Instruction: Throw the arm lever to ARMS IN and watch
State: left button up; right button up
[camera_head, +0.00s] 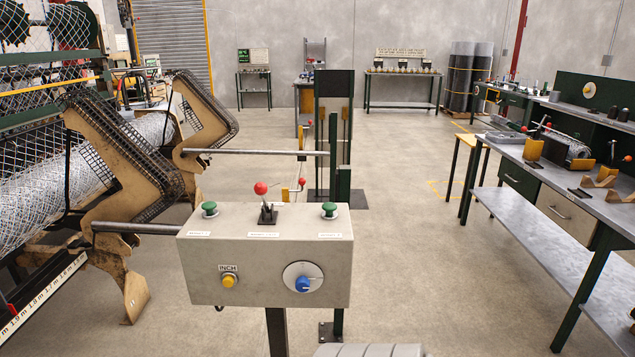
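A short lever with a red ball knob (261,188) stands on top of a grey control box (206,265) in the middle front. It leans slightly left out of a black base plate. The small labels on the box top are too small to read, so I cannot confirm ARMS IN. Two tan machine arms (134,160) stand tilted at left beside a wire mesh roll (60,200). Neither gripper is in view.
The box also carries green buttons (210,208), a yellow INCH button (229,281) and a blue knob (303,284). Horizontal bars (255,152) run from the machine toward the green post (334,150). A workbench (540,190) lines the right. Floor between is clear.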

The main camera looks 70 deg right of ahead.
aim_at(260, 189)
jog(key=z, duration=2)
jog(key=l, duration=0.1)
